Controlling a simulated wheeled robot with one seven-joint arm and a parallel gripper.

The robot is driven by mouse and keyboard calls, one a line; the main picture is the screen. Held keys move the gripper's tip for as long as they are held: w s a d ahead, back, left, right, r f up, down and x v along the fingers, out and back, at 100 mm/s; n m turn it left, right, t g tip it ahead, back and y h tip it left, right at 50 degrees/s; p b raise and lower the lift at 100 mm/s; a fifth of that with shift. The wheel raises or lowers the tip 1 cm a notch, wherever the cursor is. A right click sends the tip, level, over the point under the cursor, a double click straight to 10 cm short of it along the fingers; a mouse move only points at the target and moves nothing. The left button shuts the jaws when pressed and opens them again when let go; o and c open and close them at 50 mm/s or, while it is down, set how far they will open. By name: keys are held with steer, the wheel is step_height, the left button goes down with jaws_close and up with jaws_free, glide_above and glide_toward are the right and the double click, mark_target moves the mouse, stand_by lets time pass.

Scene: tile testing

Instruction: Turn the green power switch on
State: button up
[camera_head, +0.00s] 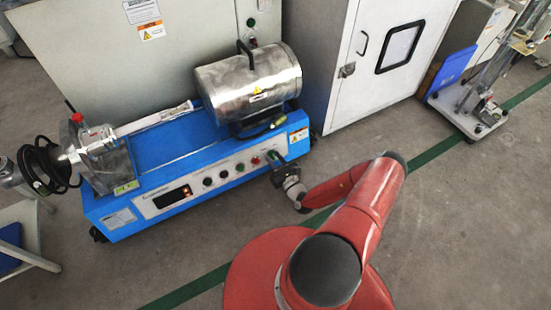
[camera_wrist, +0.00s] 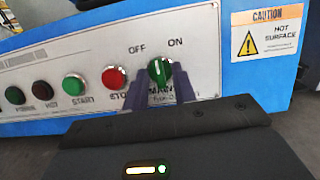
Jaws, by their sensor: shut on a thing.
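The green power switch (camera_wrist: 160,71) is a round knob on the white front panel of the blue machine, above a partly hidden "MAIN" label. OFF is printed at its upper left and ON at its upper right. The white mark on the knob looks roughly upright. My gripper (camera_wrist: 160,88) is shut on the knob, with one dark finger at each side of it. In the head view, my gripper (camera_head: 274,160) reaches the right end of the panel, and the switch is hard to make out there.
Left of the switch are a red stop button (camera_wrist: 114,78), a green start button (camera_wrist: 75,85) and two dark lamps. A steel cylinder (camera_head: 248,84) sits atop the blue machine (camera_head: 160,150). Open floor lies in front.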

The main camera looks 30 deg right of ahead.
steer(key=m+h+p, duration=0.1)
steer(key=m+h, duration=0.1)
steer(key=m, duration=0.3)
steer(key=shift+a+r+m, duration=0.1)
steer(key=shift+a+m, duration=0.05)
steer(key=shift+m, duration=0.25)
steer(key=m+h+p, duration=0.1)
steer(key=m, duration=0.2)
steer(key=m+g+h+p, duration=0.1)
steer(key=m, duration=0.1)
steer(key=shift+a+m, duration=0.1)
steer(key=shift+m, duration=0.3)
steer(key=o, duration=0.6)
steer(key=s, duration=0.2)
steer(key=s+a, duration=0.1)
steer(key=s, duration=0.2)
steer(key=s+p, duration=0.1)
steer(key=s, duration=0.1)
steer(key=shift+s+a, duration=0.25)
steer(key=shift+s, duration=0.1)
